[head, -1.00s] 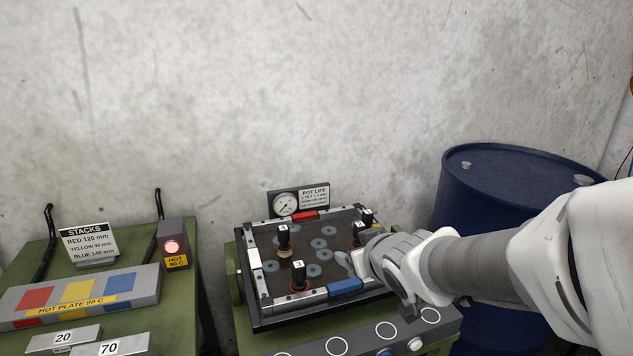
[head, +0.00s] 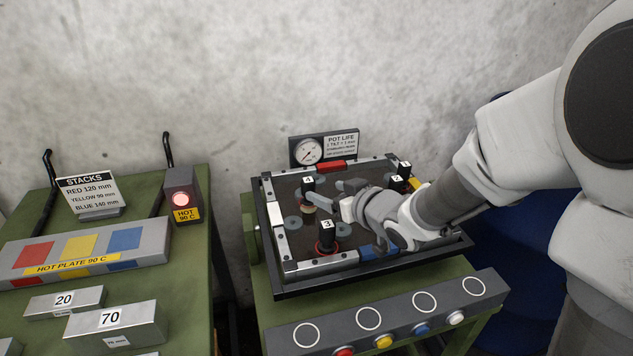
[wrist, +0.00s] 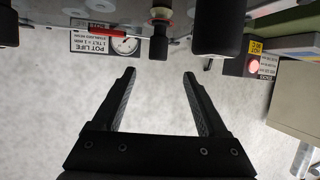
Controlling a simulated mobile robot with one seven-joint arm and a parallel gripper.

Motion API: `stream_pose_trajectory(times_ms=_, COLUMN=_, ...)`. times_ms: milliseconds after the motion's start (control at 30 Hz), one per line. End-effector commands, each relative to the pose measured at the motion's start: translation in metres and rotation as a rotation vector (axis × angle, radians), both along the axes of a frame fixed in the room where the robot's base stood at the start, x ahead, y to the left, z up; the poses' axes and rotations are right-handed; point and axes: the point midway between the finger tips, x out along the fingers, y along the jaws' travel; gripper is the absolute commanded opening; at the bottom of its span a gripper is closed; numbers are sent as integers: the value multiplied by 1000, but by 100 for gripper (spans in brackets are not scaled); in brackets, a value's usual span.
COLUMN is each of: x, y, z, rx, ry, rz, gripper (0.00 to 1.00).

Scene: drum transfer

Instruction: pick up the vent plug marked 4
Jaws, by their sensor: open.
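The vent plug marked 4 (head: 308,187) stands upright at the back left of the dark framed plate (head: 288,190), black with a pale beige base. My gripper (head: 322,196) is open and empty, reaching from the right with its fingers close to this plug's right side. I cannot tell whether they touch it. The wrist view shows the two fingers (wrist: 161,73) spread with only wall between their tips. Upright plugs hang from the top of that upside-down view, including a dark one (wrist: 159,38) beyond the fingertips; their numbers cannot be read there.
Plug 3 (head: 327,236) with a red ring stands in front. Plug 2 (head: 396,182) and another plug (head: 405,168) stand to the right, behind my arm. A gauge with a sign (head: 323,149) rises behind the plate. A grey button panel (head: 390,315) lies in front.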

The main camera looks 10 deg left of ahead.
Motion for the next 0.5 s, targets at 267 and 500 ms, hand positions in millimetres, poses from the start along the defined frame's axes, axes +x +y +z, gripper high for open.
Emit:
stream_pose_trajectory(times_ms=267, x=41, y=37, z=-26, rx=0, ry=1, rz=2, gripper=76)
stream_pose_trajectory(times_ms=500, x=57, y=49, z=-32, rx=-1, ry=1, rz=-1, gripper=76)
